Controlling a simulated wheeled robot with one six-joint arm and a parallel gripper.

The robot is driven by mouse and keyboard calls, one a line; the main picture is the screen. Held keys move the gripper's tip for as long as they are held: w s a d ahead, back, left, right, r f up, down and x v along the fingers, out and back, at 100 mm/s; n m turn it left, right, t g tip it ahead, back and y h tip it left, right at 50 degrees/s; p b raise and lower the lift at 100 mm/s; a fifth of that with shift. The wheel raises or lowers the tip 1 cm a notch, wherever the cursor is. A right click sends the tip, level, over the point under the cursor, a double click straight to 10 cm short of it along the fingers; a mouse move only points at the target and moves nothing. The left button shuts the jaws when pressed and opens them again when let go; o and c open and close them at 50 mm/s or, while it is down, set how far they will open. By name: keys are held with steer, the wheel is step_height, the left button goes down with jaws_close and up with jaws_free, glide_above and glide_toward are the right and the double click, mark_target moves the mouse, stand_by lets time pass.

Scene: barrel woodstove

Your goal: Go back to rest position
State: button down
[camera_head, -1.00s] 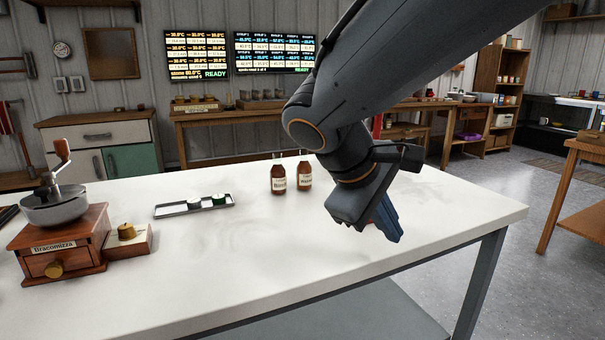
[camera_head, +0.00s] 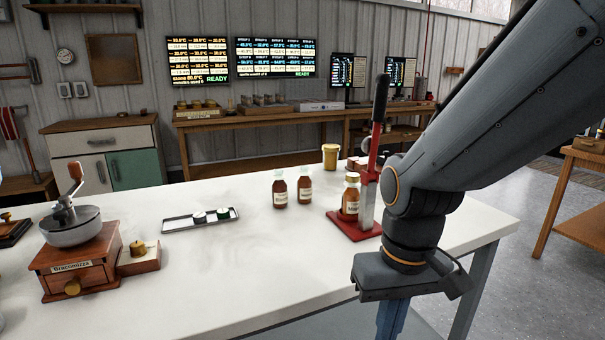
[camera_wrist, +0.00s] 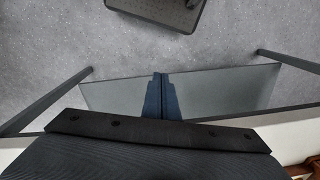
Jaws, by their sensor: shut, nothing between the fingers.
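My gripper (camera_head: 391,320) hangs pointing down at the near right edge of the white table (camera_head: 270,262) in the head view. Its blue fingers are cut off by the bottom of the picture. In the wrist view the blue fingers (camera_wrist: 160,95) are together with nothing between them. Below them are the grey lower shelf (camera_wrist: 215,92) of the table and the floor. My gripper is apart from the red lever press (camera_head: 352,226), which stands behind it on the table. A brown bottle with a gold cap (camera_head: 350,200) stands upright on the press base.
Two brown bottles (camera_head: 280,190) (camera_head: 305,186) stand left of the press. A wooden grinder (camera_head: 75,265) stands at the left, and a yellow cup (camera_head: 330,157) at the back. The table's front middle is clear.

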steer(key=d+r+m+p, duration=0.1)
steer(key=d+r+p, duration=0.5)
steer(key=p, duration=0.4)
steer(key=shift+s+m, duration=0.3)
steer(key=shift+m, duration=0.1)
steer(key=shift+d+r, duration=0.1)
